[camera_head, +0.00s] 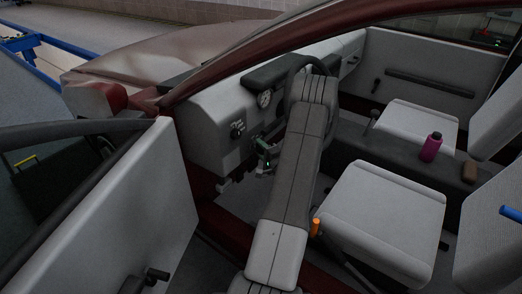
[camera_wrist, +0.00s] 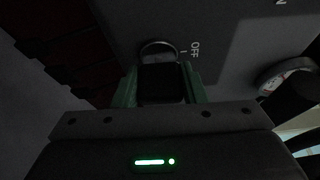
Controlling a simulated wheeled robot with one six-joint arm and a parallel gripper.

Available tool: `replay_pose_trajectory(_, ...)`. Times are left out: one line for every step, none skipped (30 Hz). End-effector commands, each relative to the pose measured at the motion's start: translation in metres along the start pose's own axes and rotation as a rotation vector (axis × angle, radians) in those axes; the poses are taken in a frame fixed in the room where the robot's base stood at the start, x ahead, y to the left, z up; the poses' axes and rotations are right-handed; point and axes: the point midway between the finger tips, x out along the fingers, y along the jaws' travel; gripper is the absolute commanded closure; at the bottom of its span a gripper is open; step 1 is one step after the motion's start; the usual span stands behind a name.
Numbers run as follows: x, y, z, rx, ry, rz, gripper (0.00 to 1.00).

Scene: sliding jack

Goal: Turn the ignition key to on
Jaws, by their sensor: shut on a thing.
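The ignition key (camera_wrist: 161,85) shows in the wrist view as a dark head between the fingers, in front of a round lock ring (camera_wrist: 158,50) on the grey dashboard panel. An "OFF" label (camera_wrist: 195,48) with a short mark is printed right of the ring. Part of another label, an "N" (camera_wrist: 281,3), shows at the top right edge. My gripper (camera_wrist: 160,80) has its green fingers on both sides of the key head and is shut on it. In the head view my gripper (camera_head: 264,150) is at the dashboard's lower edge; the key cannot be made out there.
The steering wheel (camera_head: 303,85) is just behind my arm. Dashboard knobs (camera_head: 237,130) are left of my gripper. The open car door (camera_head: 150,205) is at the left. The front seat (camera_head: 385,210) is at the right, with a purple bottle (camera_head: 431,147) beyond it.

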Motion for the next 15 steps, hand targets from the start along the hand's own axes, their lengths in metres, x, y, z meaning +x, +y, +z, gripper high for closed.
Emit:
replay_pose_trajectory(-0.0002,0.0017,0.0,0.018,0.0,0.009,0.85)
replay_pose_trajectory(-0.0002,0.0015,0.0001,0.032,0.0,0.014,0.85)
replay_pose_trajectory(-0.0002,0.0016,0.0,0.054,0.0,0.024,0.85)
replay_pose_trajectory(-0.0002,0.0019,-0.0001,0.072,0.0,0.032,0.85)
replay_pose_trajectory(-0.0001,0.0019,-0.0001,0.091,0.0,0.039,0.85)
replay_pose_trajectory(-0.0001,0.0019,-0.0003,0.118,0.0,0.05,0.85)
replay_pose_trajectory(0.0,0.0017,-0.0003,0.139,0.0,0.059,0.85)
replay_pose_trajectory(-0.0001,0.0015,-0.0001,0.161,-0.001,0.068,0.85)
replay_pose_trajectory(-0.0001,0.0018,-0.0003,0.192,0.001,0.081,0.85)
replay_pose_trajectory(0.0,0.0015,-0.0003,0.215,0.001,0.09,0.85)
replay_pose_trajectory(-0.0001,0.0012,-0.0003,0.237,0.0,0.1,0.85)
replay_pose_trajectory(-0.0001,0.001,-0.0004,0.267,0.001,0.112,0.85)
replay_pose_trajectory(-0.0001,0.0009,-0.0004,0.29,0.001,0.121,0.85)
replay_pose_trajectory(-0.0002,0.0011,-0.0003,0.311,0.0,0.131,0.85)
replay_pose_trajectory(-0.0002,0.001,-0.0005,0.34,0.001,0.143,0.85)
